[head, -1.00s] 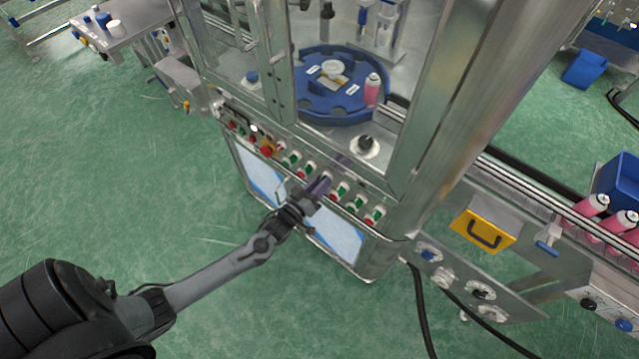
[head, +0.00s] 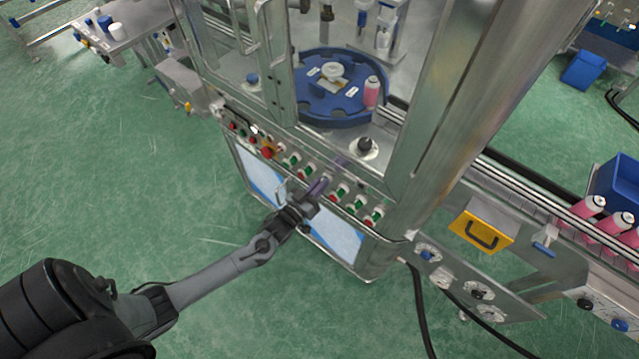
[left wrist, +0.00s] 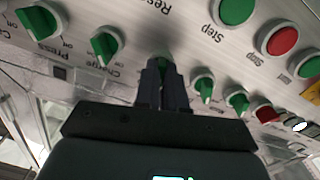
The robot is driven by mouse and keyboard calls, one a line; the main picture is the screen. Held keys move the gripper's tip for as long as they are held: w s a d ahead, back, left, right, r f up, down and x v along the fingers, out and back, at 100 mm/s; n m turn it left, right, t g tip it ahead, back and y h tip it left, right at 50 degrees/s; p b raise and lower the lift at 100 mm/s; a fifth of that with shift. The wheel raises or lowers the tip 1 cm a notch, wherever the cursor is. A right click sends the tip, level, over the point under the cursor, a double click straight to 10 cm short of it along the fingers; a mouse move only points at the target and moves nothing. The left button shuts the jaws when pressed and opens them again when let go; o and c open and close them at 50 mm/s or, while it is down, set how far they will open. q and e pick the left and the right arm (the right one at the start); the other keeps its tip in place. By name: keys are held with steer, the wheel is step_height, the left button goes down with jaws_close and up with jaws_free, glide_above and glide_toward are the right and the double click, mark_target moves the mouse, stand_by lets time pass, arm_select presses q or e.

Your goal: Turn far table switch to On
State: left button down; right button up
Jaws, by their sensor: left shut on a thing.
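A row of green-knobbed switches (head: 342,193) runs along the front control panel of the machine. My left gripper (head: 321,186) is at the middle of this row, with its fingers pointing at the panel. In the left wrist view my left gripper (left wrist: 164,84) is shut on a green switch knob (left wrist: 165,62), mostly hidden between the fingers. The knob's label and exact setting cannot be read. Other green knobs (left wrist: 105,42) stand on both sides, with upside-down labels "Charge" and "Press" to the left. My right gripper is not in view.
Red and green push buttons (left wrist: 280,40) sit on the same panel. Behind the metal frame is a blue rotary table (head: 325,105) with a pink can (head: 371,92). A conveyor (head: 525,185) with pink cans lies at right. Green floor is open in front.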

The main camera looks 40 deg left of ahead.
arm_select(q)
steer(key=m+p, duration=0.2)
steer(key=m, duration=0.6)
steer(key=shift+m, duration=0.4)
stand_by(0.4)
steer(key=c, duration=1.2)
jaws_free()
steer(key=shift+s+d+p, duration=0.15)
steer(key=shift+s, duration=2.55)
steer(key=shift+s+d+p, duration=0.15)
steer(key=shift+s, duration=2.55)
